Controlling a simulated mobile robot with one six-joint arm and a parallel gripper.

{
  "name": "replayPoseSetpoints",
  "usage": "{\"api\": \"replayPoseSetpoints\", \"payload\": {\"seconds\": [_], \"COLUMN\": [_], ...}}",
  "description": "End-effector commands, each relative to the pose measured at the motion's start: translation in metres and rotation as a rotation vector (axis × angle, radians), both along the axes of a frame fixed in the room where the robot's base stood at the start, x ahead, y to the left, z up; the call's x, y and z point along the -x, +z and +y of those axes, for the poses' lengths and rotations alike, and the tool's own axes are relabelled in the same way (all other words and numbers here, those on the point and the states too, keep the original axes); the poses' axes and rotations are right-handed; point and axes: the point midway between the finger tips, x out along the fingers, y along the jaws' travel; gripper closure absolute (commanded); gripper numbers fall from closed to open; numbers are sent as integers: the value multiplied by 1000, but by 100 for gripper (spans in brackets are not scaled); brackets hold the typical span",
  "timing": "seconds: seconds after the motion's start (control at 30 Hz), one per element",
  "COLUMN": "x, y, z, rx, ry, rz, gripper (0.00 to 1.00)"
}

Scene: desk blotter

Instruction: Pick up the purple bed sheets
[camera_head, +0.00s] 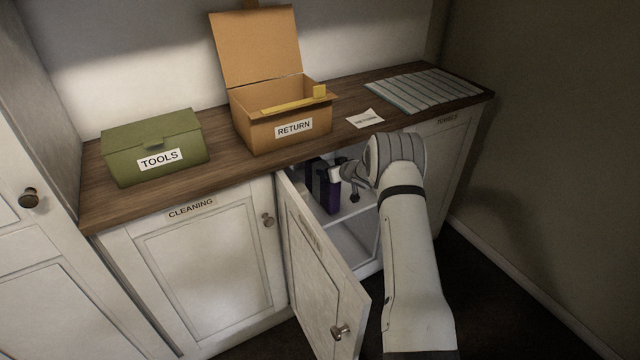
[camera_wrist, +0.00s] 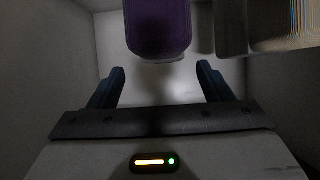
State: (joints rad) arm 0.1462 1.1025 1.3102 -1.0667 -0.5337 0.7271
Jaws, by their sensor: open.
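The purple bed sheets (camera_head: 332,196) stand as a dark purple bundle on a shelf inside the open middle cabinet in the head view. In the wrist view the purple bundle (camera_wrist: 158,25) is at the top centre, just beyond my fingertips. My gripper (camera_wrist: 161,75) is open and empty, with one finger to each side below the bundle. In the head view my arm reaches into the cabinet from the right and hides part of its inside.
The open cabinet door (camera_head: 322,270) stands left of my arm. Dark items (camera_wrist: 268,22) stand right of the bundle in the wrist view. The counter above holds a green TOOLS box (camera_head: 150,140), an open RETURN box (camera_head: 270,132), a paper card (camera_head: 365,118) and a striped cloth (camera_head: 425,90).

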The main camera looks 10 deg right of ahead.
Motion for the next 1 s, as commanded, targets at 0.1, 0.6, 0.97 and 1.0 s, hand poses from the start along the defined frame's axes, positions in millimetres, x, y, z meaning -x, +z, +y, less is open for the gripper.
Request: {"api": "replayPoseSetpoints", "payload": {"seconds": [0.1,0.6,0.97,1.0], "x": [-11,-40,-40,-40], "y": [-7,-22,-21,-21], "z": [7,22,22,23], "rx": [1,1,1,1], "ry": [3,4,4,4], "rz": [1,1,1,0], "gripper": [27,27,49,52]}}
